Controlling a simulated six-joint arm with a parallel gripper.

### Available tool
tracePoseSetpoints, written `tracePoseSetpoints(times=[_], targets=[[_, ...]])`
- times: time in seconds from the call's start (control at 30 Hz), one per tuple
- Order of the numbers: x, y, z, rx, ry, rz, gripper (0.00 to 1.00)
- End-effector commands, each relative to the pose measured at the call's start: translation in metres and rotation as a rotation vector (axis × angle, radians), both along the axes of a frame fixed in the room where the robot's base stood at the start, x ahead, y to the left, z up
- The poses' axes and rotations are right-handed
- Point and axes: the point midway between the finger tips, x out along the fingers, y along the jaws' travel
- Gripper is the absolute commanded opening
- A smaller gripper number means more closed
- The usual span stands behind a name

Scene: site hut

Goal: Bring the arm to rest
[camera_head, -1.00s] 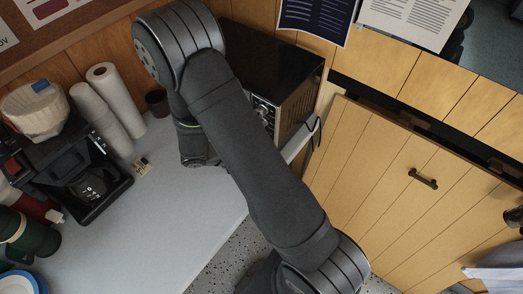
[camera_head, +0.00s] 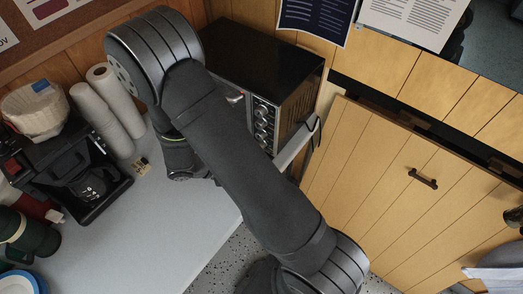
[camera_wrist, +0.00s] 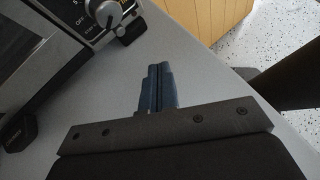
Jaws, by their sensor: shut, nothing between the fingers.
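My gripper (camera_wrist: 157,88) shows in the wrist view with its two blue-grey fingers together and nothing between them. It is over the pale grey counter (camera_wrist: 205,75), beside the front of the black toaster oven (camera_wrist: 60,60) with its silver knob. In the head view my arm reaches up from the bottom and bends down over the counter (camera_head: 150,235); the fingers are hidden there behind the arm. The toaster oven (camera_head: 262,62) stands right of my arm's bend.
A wooden door (camera_head: 400,200) with a dark handle is at right. The counter's front-middle is clear.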

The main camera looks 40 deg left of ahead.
Motion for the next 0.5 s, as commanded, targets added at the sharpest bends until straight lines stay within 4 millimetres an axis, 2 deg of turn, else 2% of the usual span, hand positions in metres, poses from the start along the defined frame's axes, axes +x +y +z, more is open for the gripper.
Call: tracePoseSetpoints(times=[0.33,0.5], targets=[[0.0011,0.0000,-0.0001,0.000,0.000,0.000,0.00],[0.0097,0.0000,-0.0002,0.000,0.001,-0.002,0.00]])
